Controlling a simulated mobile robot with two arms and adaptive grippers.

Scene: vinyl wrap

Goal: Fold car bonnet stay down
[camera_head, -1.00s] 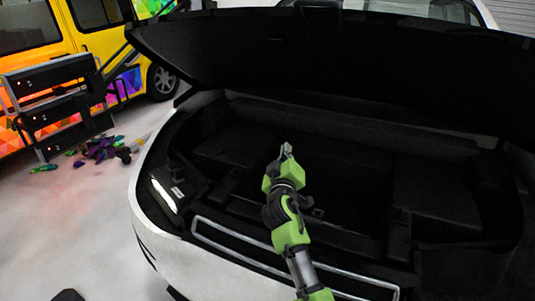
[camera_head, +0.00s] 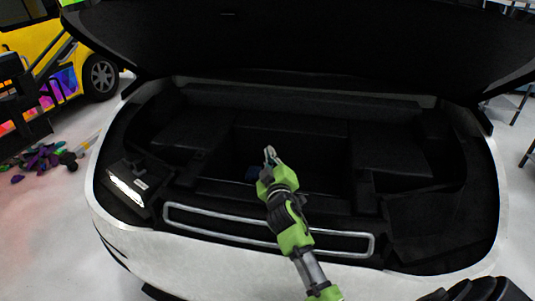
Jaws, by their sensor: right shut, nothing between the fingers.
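The raised black bonnet (camera_head: 300,42) spans the top of the view above the open front bay of a white car (camera_head: 200,262). A thin grey bar shaped like a long rounded loop (camera_head: 265,240) lies along the bay's front edge. I cannot tell whether it is the stay, and no upright prop shows clearly against the dark bonnet. My right gripper (camera_head: 270,156), on a green and black arm, is shut and empty over the middle of the bay. Its arm crosses in front of the loop. My left gripper is not in view.
A headlight unit (camera_head: 128,187) sits at the bay's left corner. A yellow vehicle (camera_head: 62,60) stands at the upper left, with dark shelving and a colourful pile (camera_head: 42,160) on the floor. A metal-legged table or rack (camera_head: 520,105) is at the right edge.

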